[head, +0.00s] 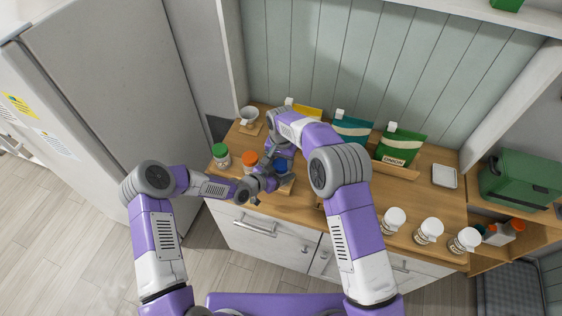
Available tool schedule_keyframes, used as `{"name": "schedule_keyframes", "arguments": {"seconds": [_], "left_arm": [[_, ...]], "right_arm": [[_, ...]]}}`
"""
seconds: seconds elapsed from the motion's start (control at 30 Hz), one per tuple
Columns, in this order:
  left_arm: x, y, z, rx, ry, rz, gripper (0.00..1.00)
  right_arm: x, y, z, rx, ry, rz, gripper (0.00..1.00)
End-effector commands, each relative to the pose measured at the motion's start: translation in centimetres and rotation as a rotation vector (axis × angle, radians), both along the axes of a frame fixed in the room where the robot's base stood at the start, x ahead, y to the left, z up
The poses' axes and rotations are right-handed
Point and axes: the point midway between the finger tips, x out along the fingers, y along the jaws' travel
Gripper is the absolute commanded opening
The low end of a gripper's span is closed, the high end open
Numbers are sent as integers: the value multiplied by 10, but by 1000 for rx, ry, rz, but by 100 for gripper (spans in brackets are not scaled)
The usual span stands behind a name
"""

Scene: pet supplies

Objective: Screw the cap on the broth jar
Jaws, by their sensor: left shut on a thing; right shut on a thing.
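A blue cap (282,163) shows at the left part of the wooden counter, partly covered by my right arm. My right gripper (279,160) reaches down from above and is shut at this cap. My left gripper (268,180) comes in from the left and is shut just in front of and below the cap, where the broth jar appears to be. The jar's body is hidden behind my grippers, so I cannot tell how the cap sits on it.
A green-capped jar (220,154) and an orange-capped jar (250,159) stand close left of my grippers. Pouches, including a green one (401,147), stand along the back. Several white-capped jars (428,230) stand at the front right.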

Motion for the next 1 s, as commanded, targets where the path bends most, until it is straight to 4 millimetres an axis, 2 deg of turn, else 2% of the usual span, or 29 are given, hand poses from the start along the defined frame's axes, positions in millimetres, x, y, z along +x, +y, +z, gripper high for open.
{"name": "schedule_keyframes", "arguments": {"seconds": [1.0], "left_arm": [[1, 0, 1, -3, -1, 3, 11]], "right_arm": [[1, -3, -13, -3, -1, -4, 31]]}}
